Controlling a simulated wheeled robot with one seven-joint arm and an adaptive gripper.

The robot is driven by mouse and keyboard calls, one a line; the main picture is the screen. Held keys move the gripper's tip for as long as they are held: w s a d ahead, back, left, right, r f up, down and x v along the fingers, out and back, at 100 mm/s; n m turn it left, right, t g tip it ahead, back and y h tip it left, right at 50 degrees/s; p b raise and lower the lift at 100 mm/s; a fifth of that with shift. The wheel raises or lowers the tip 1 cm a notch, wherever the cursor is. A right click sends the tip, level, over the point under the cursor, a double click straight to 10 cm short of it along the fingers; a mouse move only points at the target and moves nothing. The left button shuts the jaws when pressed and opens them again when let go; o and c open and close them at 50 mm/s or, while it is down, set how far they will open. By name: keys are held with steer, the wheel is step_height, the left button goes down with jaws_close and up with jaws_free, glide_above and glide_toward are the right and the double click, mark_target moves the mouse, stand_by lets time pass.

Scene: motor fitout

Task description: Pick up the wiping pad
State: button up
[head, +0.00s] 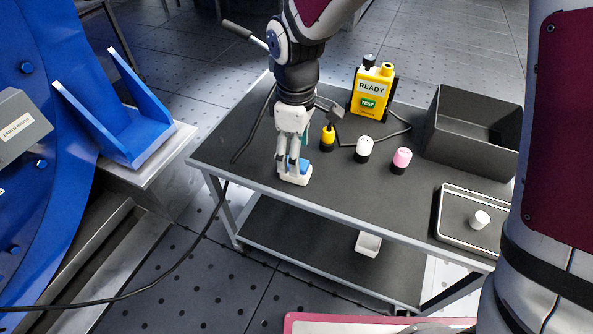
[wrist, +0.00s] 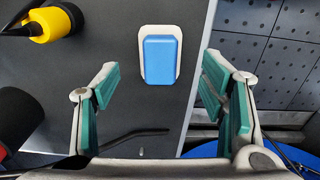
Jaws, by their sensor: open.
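The wiping pad (wrist: 160,60) is a blue block on a white base. It lies on the dark top of the cart, near the cart's edge, in the wrist view. In the head view the pad (head: 304,167) shows partly, just below my gripper, which hides some of it. My gripper (head: 292,165) points down over the pad. In the wrist view its two green-padded fingers (wrist: 165,85) are spread wide, with the pad between and ahead of them. Nothing is held. From these views I cannot tell the exact height above the pad.
On the cart (head: 230,150) stand a yellow-tipped item (head: 327,137), white-capped (head: 364,148) and pink-capped (head: 402,158) items, a yellow tester (head: 371,92), a dark bin (head: 460,145) and a tray with a white knob (head: 480,219). A thin cable lies near the gripper. Blue machinery (head: 120,120) stands left.

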steer(key=shift+f+b, duration=1.45)
steer(key=shift+f, duration=1.25)
steer(key=c, duration=1.2)
